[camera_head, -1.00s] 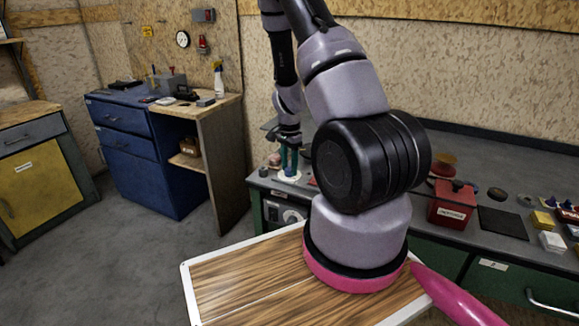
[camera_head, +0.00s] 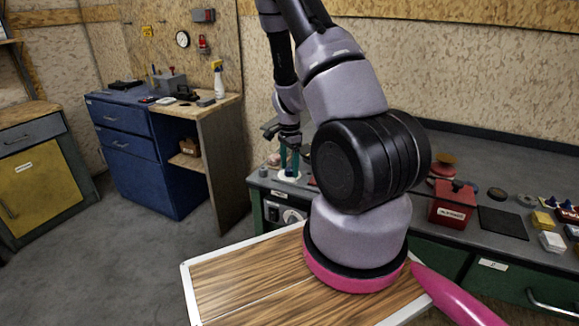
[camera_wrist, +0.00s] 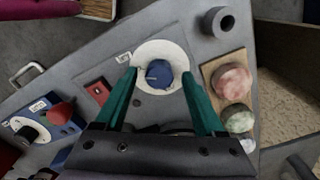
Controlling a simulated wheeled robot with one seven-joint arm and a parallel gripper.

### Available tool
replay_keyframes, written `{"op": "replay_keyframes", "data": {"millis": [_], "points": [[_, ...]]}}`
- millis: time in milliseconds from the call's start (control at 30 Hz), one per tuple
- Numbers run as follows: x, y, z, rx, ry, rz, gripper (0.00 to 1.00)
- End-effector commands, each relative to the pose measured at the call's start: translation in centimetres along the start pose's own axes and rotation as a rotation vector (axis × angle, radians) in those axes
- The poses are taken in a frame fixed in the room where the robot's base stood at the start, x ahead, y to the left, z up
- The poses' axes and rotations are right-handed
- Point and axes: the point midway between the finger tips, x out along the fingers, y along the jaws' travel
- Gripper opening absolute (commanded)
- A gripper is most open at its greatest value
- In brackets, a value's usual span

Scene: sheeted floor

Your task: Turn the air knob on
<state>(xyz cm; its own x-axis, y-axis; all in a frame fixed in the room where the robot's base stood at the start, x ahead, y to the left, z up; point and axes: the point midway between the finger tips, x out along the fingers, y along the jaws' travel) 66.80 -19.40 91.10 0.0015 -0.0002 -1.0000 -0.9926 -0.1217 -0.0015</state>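A blue knob (camera_wrist: 159,73) sits on a round white base (camera_wrist: 176,53) on the grey bench top; I take it for the air knob, though no label on it is readable. The white base also shows in the head view (camera_head: 289,175). My gripper (camera_wrist: 158,76) has two teal fingers spread apart, one on each side of the knob in the wrist view, with nothing held. In the head view my gripper (camera_head: 289,158) points down just above the white base. Whether the fingers touch the knob cannot be told.
A wooden block with round red (camera_wrist: 233,82) and green (camera_wrist: 238,119) buttons stands right of the knob. A grey ring (camera_wrist: 219,22) is behind. A red plate (camera_wrist: 98,91) and a blue box with a red knob (camera_wrist: 61,115) lie left. A red box (camera_head: 452,203) stands farther along the bench.

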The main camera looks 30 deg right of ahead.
Motion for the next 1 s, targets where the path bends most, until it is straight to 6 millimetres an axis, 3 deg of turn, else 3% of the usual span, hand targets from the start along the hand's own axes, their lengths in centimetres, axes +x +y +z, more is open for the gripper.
{"op": "replay_keyframes", "data": {"millis": [367, 800, 1000], "points": [[-0.5, 0.0, 0.0, -0.002, 0.0, 0.0, 0.71], [-8.5, -0.1, 0.1, -0.002, 0.0, -0.003, 0.71], [-10.5, 0.0, 0.0, -0.001, 0.0, -0.001, 0.71]]}}
